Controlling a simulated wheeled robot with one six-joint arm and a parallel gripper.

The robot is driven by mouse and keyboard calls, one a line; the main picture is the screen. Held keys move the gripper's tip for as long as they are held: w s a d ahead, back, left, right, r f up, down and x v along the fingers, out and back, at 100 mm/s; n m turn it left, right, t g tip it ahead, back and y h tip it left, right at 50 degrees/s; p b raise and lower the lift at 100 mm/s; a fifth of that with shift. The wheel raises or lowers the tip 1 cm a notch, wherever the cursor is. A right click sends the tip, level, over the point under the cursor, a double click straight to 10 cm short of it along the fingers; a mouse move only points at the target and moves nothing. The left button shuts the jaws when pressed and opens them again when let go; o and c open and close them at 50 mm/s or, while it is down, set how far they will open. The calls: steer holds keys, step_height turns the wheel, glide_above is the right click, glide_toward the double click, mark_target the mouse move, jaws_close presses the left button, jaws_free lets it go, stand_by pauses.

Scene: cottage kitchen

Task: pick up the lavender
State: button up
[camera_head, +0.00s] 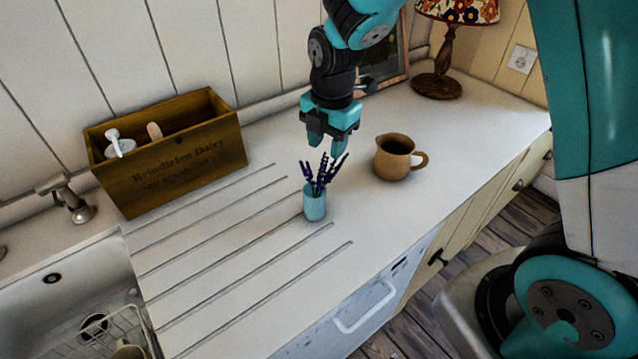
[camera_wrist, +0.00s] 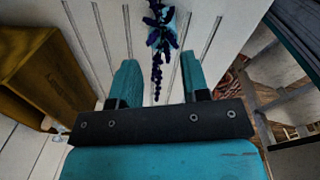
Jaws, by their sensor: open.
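The lavender (camera_head: 322,172) is several purple sprigs standing in a small light-blue cup (camera_head: 314,204) on the white grooved counter. My gripper (camera_head: 328,146) is open and empty, pointing down just above and behind the sprigs. In the wrist view the lavender (camera_wrist: 158,40) hangs into the gap ahead of my gripper (camera_wrist: 158,75), with one sprig reaching between the two teal fingers. The light-blue cup (camera_wrist: 170,18) shows only partly behind the sprigs at the top of that view. I cannot tell whether a finger touches a sprig.
A brown jug (camera_head: 393,160) stands close to the right of the cup. A wooden crate (camera_head: 190,166) with bottles is at the left, beside the sink (camera_head: 75,285). A lamp (camera_head: 438,85) and a picture frame (camera_head: 396,62) stand at the back. The counter's front edge is near the cup.

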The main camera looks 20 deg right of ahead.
mark_target(324, 169)
step_height(324, 169, down, 3)
steer(key=shift+a+f, duration=0.1)
steer(key=shift+f, duration=0.05)
steer(key=shift+a+f+p, duration=0.1)
steer(key=shift+f+p, duration=0.5)
steer(key=shift+p, duration=0.05)
steer(key=shift+a+f+p, duration=0.2)
steer(key=shift+f+p, duration=0.5)
steer(key=shift+f, duration=1.4)
jaws_close()
